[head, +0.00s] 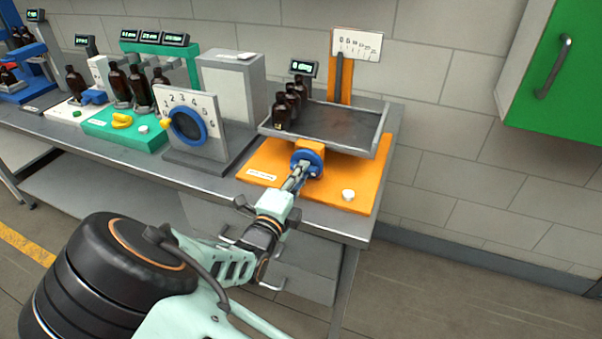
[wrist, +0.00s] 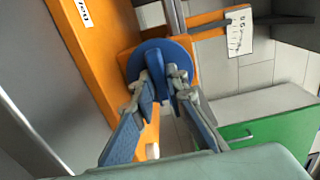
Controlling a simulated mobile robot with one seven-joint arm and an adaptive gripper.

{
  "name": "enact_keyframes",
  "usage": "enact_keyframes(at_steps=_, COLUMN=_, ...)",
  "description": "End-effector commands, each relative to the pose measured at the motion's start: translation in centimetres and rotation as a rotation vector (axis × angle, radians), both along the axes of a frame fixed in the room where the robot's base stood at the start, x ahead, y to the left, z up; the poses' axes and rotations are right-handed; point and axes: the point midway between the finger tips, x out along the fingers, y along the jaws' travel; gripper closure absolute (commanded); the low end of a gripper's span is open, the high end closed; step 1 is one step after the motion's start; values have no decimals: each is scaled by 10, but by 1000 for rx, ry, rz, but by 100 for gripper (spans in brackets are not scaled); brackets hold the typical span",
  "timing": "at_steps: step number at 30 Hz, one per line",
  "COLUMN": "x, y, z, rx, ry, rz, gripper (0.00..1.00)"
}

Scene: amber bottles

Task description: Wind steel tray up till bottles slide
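The steel tray (head: 345,123) is on the orange stand at the right end of the bench and looks about level. Several amber bottles (head: 280,112) stand upright in a row at its left end. A blue crank knob (head: 307,158) is on the stand's front, below the tray. In the wrist view the round knob (wrist: 150,58) has a raised bar across its face. My gripper (head: 302,168) is at the knob, its fingertips (wrist: 160,88) closed in on both sides of the bar. The tray's bottles are out of the wrist view.
A scale card (head: 357,45) on an orange post and a small display (head: 303,69) stand behind the tray. A dial with a blue ring (head: 188,125) is to the left. A white button (head: 348,195) is on the orange base (head: 330,187). A green cabinet (head: 560,75) hangs right.

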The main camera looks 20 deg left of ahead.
Motion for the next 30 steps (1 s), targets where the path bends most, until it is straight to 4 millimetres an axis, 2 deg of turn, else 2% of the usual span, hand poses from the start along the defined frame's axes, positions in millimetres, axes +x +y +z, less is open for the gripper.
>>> enact_keyframes(at_steps=14, x=0, y=0, z=1, rx=60, ry=-4, rz=0, gripper=100)
enact_keyframes(at_steps=20, x=0, y=-1, z=1, rx=185, ry=-13, rz=-1, gripper=100)
enact_keyframes(at_steps=30, x=0, y=-1, z=0, rx=497, ry=-37, rz=-2, gripper=100)
